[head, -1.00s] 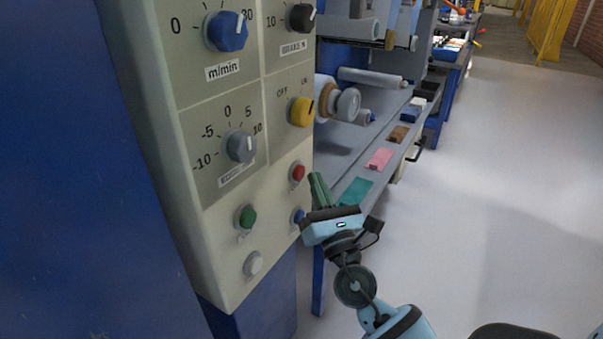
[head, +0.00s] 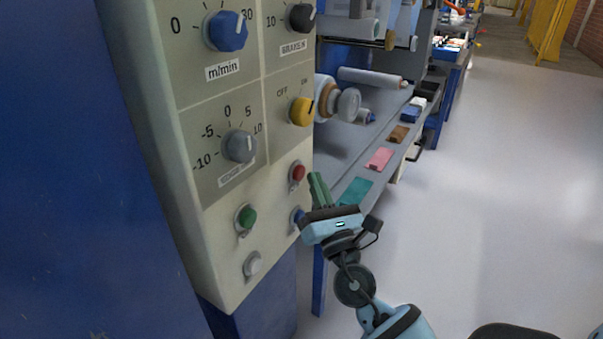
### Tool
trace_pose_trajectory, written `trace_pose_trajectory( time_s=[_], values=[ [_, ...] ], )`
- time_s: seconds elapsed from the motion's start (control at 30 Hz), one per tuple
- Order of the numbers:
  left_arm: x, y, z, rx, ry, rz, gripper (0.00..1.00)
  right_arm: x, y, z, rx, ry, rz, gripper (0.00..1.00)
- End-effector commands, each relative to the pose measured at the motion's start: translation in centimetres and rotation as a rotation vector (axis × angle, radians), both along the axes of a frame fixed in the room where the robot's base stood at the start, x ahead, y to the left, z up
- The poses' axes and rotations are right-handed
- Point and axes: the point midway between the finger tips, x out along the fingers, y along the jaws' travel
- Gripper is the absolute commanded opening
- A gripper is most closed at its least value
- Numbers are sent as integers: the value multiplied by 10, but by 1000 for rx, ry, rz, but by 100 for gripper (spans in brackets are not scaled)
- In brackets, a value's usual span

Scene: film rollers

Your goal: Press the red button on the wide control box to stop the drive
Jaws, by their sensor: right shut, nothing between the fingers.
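The wide control box (head: 184,182) is a cream panel on a blue housing at the left of the head view. Its red button (head: 298,173) is near the right edge, below the yellow knob. My right gripper (head: 316,180) is shut and empty, with its green fingers pointing up just right of the red button. From this view I cannot tell the depth between the fingertips and the button; in the picture they are slightly apart. A blue button (head: 297,215) is partly hidden by my gripper. My left gripper is not in view.
A green button (head: 246,217) and a white button (head: 252,264) sit lower on the panel. Several knobs are above, including the yellow knob (head: 302,111). A grey shelf (head: 345,150) with rollers and colored pads stands behind. The floor at right is clear.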

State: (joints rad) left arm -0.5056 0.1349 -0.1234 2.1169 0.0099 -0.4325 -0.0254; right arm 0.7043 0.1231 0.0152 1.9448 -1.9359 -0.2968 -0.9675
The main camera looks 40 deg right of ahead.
Motion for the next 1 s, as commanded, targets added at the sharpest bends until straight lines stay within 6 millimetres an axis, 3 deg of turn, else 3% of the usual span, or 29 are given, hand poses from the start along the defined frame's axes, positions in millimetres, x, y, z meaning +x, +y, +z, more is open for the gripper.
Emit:
trace_pose_trajectory(
  time_s=[1.0],
  values=[
    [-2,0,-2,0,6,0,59,10,4,0,0,0,0,0]
  ],
)
